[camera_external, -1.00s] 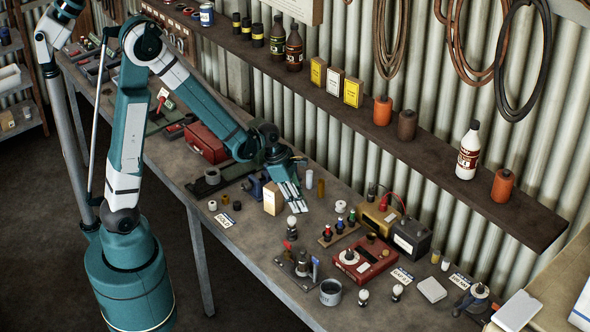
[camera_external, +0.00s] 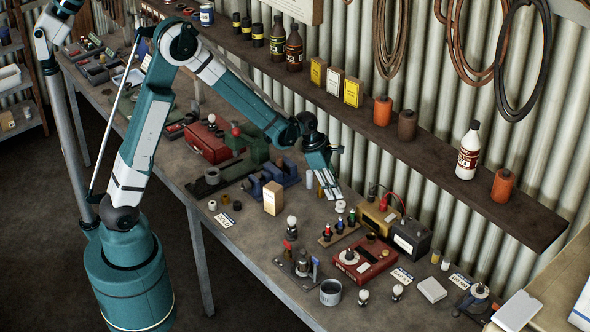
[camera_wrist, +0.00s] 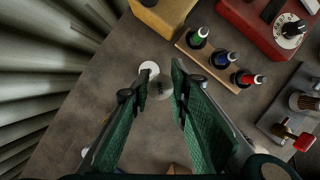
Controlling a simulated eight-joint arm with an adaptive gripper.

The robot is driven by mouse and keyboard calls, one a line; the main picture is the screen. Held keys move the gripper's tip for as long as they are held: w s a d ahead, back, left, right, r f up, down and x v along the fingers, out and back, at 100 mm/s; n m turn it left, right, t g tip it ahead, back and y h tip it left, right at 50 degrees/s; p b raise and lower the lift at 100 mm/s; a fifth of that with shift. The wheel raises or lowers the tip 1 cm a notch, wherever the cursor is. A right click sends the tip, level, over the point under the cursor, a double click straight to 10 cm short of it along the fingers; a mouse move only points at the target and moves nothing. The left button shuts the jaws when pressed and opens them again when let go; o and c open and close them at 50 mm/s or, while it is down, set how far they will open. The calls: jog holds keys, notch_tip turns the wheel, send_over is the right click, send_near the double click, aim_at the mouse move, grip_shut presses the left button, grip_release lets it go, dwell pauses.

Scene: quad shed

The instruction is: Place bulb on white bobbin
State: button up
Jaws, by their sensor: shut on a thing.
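My gripper (camera_external: 334,195) hangs low over the bench, just behind the white bobbin (camera_external: 340,206). The bulb is mostly hidden by the fingers there and cannot be made out in the external view. The bobbin shows in the wrist view as a white disc (camera_wrist: 149,67) beside the left fingertip. I cannot tell whether bulb and bobbin touch.
A wooden strip with green, blue and red capped pieces (camera_wrist: 222,62) stands close to the bobbin. A yellow box (camera_wrist: 163,15) and a red instrument (camera_external: 363,262) are nearby. A cardboard box (camera_external: 273,198) and another bulb on a stand (camera_external: 291,222) lie left of it.

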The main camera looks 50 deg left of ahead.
jog(key=shift+w+d, duration=0.2)
jog(key=shift+w, duration=0.9)
jog(key=shift+w, duration=0.1)
jog(key=shift+w+d, duration=0.1)
jog(key=shift+w, duration=0.2)
jog(key=shift+f, duration=1.8)
jog(key=shift+f, duration=0.15)
jog(key=o, duration=0.9)
jog(key=shift+r+p, duration=0.2)
jog(key=shift+p, duration=0.1)
jog(key=v, duration=1.2)
